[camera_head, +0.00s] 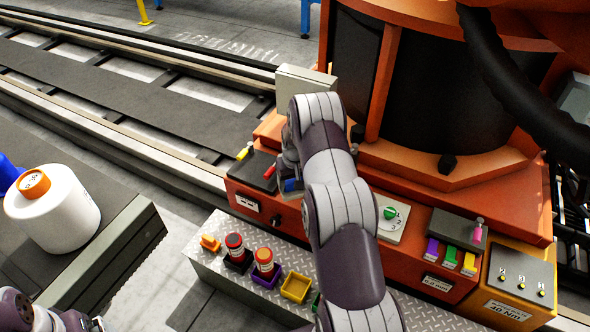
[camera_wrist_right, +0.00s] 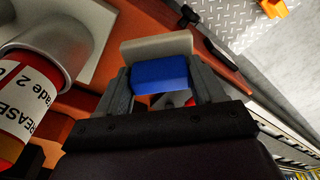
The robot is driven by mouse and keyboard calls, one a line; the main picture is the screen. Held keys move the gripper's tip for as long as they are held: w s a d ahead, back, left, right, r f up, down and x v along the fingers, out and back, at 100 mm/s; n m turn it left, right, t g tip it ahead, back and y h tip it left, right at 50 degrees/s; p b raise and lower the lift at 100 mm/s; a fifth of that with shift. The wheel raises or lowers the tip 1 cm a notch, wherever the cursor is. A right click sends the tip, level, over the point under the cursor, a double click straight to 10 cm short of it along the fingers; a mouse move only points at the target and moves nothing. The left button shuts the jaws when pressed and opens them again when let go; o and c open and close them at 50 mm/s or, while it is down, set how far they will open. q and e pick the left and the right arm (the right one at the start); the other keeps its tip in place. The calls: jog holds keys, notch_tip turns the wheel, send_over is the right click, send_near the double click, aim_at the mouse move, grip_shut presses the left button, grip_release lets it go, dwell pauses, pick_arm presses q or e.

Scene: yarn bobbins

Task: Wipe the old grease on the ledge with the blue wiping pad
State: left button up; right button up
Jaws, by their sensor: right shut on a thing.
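My right gripper (camera_wrist_right: 160,92) is shut on the blue wiping pad (camera_wrist_right: 160,74), which sits between its two grey fingers in the right wrist view. A pale beige piece (camera_wrist_right: 157,46) lies directly along the pad's far side; I cannot tell whether it belongs to the pad. In the head view my right arm reaches over the orange machine's front ledge (camera_head: 260,210), and a bit of blue (camera_head: 291,185) shows below its wrist. I cannot make out the old grease; the arm hides part of the ledge. My left gripper is out of view.
A red grease cartridge (camera_wrist_right: 24,105) stands close left of the gripper in the wrist view. A red-handled tool (camera_head: 268,171) lies near the wrist. Red canisters (camera_head: 235,246) and a yellow tray (camera_head: 296,287) are on the tread-plate step. A dial (camera_head: 390,213) is right of the arm.

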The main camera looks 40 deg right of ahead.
jog(key=shift+r+p, duration=0.9)
jog(key=shift+r, duration=0.6)
